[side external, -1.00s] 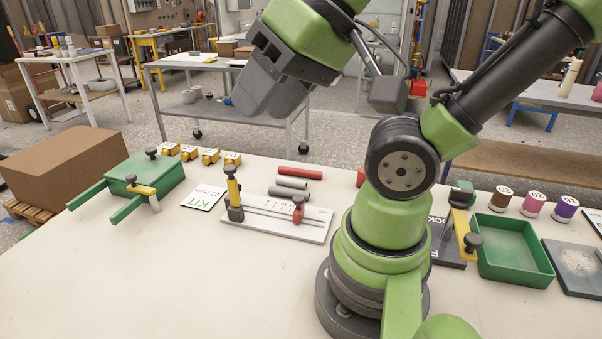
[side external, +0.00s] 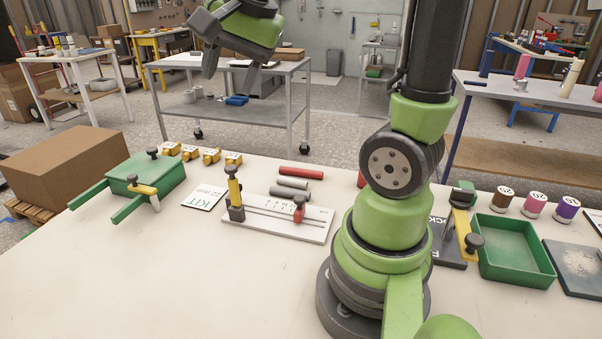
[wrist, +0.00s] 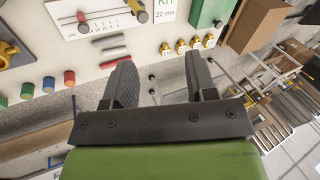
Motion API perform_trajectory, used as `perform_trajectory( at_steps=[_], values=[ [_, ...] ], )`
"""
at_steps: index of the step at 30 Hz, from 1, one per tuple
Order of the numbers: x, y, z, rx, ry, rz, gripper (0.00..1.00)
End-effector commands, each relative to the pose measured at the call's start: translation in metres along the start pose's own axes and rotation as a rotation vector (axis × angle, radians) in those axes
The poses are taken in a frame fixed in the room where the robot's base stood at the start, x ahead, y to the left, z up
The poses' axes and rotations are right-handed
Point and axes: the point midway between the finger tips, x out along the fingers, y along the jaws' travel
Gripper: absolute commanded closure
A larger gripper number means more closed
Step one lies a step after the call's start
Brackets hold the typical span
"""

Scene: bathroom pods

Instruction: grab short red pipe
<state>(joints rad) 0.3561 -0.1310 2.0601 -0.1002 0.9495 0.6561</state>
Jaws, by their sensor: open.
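A red pipe (side external: 300,173) lies on the table behind the white ruled board. Two grey pipes (side external: 293,183) lie in front of it, between it and the board. In the wrist view the red pipe (wrist: 115,62) is left of the fingers, near the table edge. My gripper (side external: 231,70) is raised well above and beyond the table's back edge, left of the pipe in the side view. Its two fingers are apart and empty, as the wrist view also shows (wrist: 160,75).
The white ruled board (side external: 265,226) carries a yellow-handled stop and a red slider. A green fixture (side external: 145,176), yellow blocks (side external: 210,156) and a KIT card (side external: 204,197) stand left. A green tray (side external: 514,252) is right. The front left table is clear.

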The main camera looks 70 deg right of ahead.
Motion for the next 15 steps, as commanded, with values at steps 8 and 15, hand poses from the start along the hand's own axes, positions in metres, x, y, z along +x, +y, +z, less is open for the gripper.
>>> perform_trajectory(
  at_steps=[8,15],
  values=[
    [0.080,0.025,-0.121,0.773,0.079,0.202,0.48],
    [0.152,0.104,-0.199,1.390,0.183,0.336,0.48]
  ],
)
